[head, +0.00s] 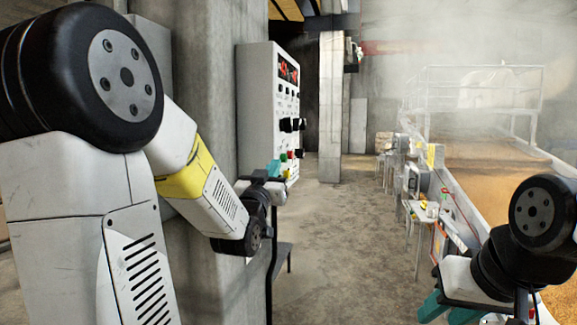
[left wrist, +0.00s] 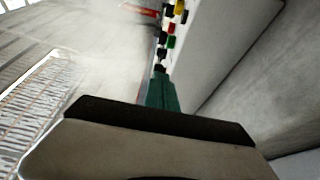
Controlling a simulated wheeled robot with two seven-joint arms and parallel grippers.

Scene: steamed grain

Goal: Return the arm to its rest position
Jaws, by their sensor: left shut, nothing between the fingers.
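My left arm comes in from the left in the head view, bent at the elbow. My left gripper (head: 274,169) is beside the lower part of a grey control cabinet (head: 257,110). In the left wrist view its green fingers (left wrist: 161,92) are together with nothing between them. The fingers point toward the cabinet's row of coloured buttons; whether they touch it I cannot tell. My right gripper (head: 450,312) is at the bottom right of the head view. Its two teal fingers are apart, partly cut off by the frame's lower edge.
A concrete pillar (head: 205,75) stands close behind my left arm. A long bed of brown grain (head: 490,165) with steam above it lies at the right. Small stands with devices (head: 415,185) line its near side. The concrete floor (head: 345,240) between is clear.

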